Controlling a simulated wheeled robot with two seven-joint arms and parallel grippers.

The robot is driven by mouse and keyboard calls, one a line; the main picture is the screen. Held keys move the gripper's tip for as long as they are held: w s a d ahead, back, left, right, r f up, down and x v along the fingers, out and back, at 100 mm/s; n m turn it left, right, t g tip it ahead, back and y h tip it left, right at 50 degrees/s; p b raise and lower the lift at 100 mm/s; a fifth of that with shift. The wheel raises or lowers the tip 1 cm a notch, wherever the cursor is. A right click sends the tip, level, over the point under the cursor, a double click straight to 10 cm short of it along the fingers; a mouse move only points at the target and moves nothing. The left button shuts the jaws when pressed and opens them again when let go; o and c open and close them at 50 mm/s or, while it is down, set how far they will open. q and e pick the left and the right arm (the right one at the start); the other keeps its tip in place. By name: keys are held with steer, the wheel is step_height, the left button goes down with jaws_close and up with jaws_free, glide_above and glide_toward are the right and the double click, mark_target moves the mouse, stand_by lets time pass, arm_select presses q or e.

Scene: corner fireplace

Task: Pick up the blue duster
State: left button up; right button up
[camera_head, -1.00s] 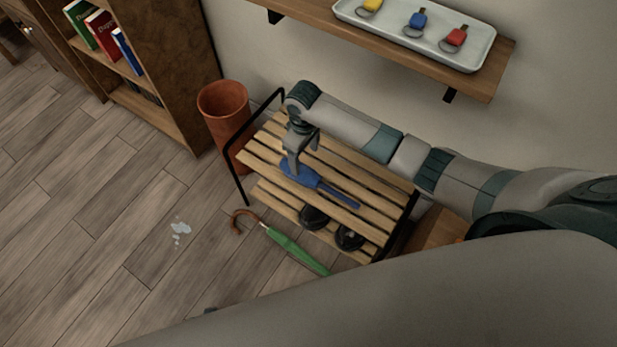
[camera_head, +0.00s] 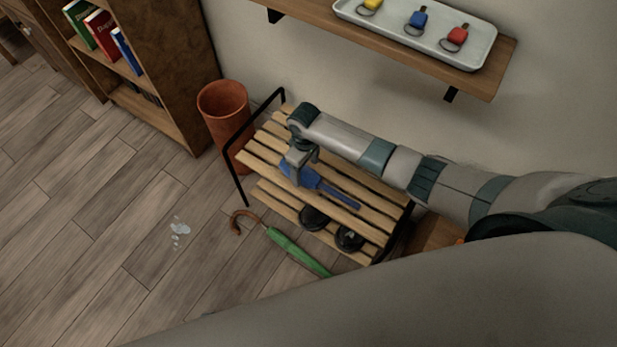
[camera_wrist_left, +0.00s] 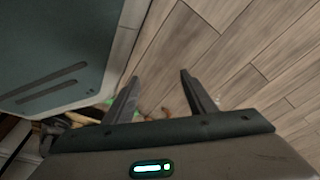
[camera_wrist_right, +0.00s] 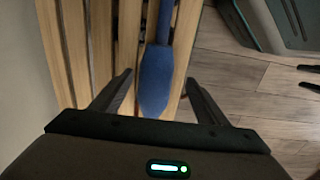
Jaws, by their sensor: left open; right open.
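The blue duster (camera_head: 335,192) lies on the top slats of the wooden rack (camera_head: 365,188), its handle pointing to the lower right. My right gripper (camera_head: 297,166) is over the duster's wide end, which it partly hides in the head view. In the right wrist view, the duster's head (camera_wrist_right: 156,82) lies between the two spread fingers of the right gripper (camera_wrist_right: 158,88), with room on both sides. My left gripper (camera_wrist_left: 157,88) is open and empty, over the floor; it is not made out in the head view.
A terracotta pot (camera_head: 224,110) stands at the rack's left end. Black shoes (camera_head: 348,238) sit on the lower shelf. A green umbrella (camera_head: 295,251) lies in front. A wall shelf (camera_head: 400,50) with a tray of keys is above. A puddle (camera_head: 179,232) is on the open floor.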

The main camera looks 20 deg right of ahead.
mark_target(308, 173)
steer(key=f, duration=0.1)
steer(key=d+f, duration=0.1)
steer(key=f, duration=0.1)
steer(key=shift+s+f, duration=0.15)
steer(key=shift+f, duration=0.7)
steer(key=c, duration=1)
arm_select(q)
steer(key=shift+w+r, duration=0.4)
steer(key=shift+w, duration=0.05)
arm_select(e)
steer(key=shift+c, duration=0.9)
steer(key=shift+r, duration=0.1)
